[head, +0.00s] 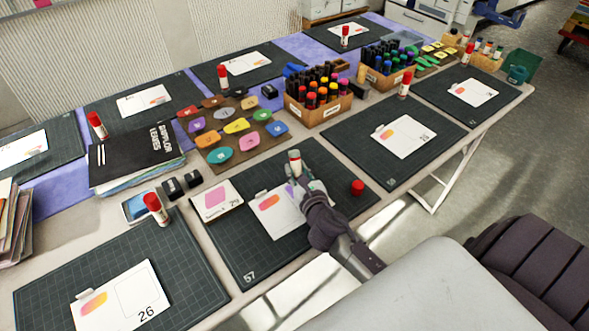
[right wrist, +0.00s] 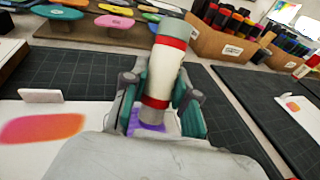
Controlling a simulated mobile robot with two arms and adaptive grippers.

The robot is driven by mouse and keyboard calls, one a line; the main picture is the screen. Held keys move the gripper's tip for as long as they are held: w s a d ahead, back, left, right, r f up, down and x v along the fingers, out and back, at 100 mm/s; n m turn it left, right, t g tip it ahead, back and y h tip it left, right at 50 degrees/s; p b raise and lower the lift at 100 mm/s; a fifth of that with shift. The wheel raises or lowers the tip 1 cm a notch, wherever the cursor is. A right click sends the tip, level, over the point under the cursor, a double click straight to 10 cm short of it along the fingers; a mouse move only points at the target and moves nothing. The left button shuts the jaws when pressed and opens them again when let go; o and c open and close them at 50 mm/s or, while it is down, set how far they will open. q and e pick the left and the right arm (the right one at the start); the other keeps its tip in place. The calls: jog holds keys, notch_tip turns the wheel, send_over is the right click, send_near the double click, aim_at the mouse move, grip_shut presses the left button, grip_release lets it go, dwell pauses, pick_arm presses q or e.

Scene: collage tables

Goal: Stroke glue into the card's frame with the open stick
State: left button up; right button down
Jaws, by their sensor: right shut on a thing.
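My right gripper (head: 303,186) is shut on the glue stick (head: 295,162) and holds it roughly upright, slightly tilted, over the card (head: 265,222) on the middle front mat. In the right wrist view the glue stick (right wrist: 167,68) is white with red bands, between the fingers of my right gripper (right wrist: 158,110). A purple patch (right wrist: 148,127) shows on the card at the stick's lower end. Whether the tip touches the card is hidden by the gripper. The card bears an orange-pink gradient shape (right wrist: 42,129). A red cap (head: 357,187) stands on the mat to the right. My left gripper is not in view.
A small card with a pink shape (head: 215,200) lies left of the card. A tray of coloured pieces (head: 233,133) and a wooden box of markers (head: 318,97) stand behind the mat. Neighbouring mats hold other cards and capped sticks (head: 156,209). The mat's right part is mostly clear.

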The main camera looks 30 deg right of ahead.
jog(key=shift+s+f, duration=0.2)
jog(key=shift+s, duration=0.65)
jog(key=shift+d+p+v, duration=0.25)
jog(key=shift+p+v, duration=0.05)
jog(key=shift+v, duration=0.95)
jog(key=shift+s+a+f, duration=0.1)
jog(key=shift+s, duration=0.7)
jog(key=shift+d, duration=1.2)
jog(key=shift+w+p, duration=0.45)
jog(key=shift+w, duration=0.25)
jog(key=shift+w+a+p, duration=0.15)
jog(key=shift+w+p, duration=0.1)
jog(key=shift+w, duration=1.05)
jog(key=shift+w+a+p, duration=0.15)
jog(key=shift+w+p, duration=0.1)
jog(key=shift+w, duration=1.05)
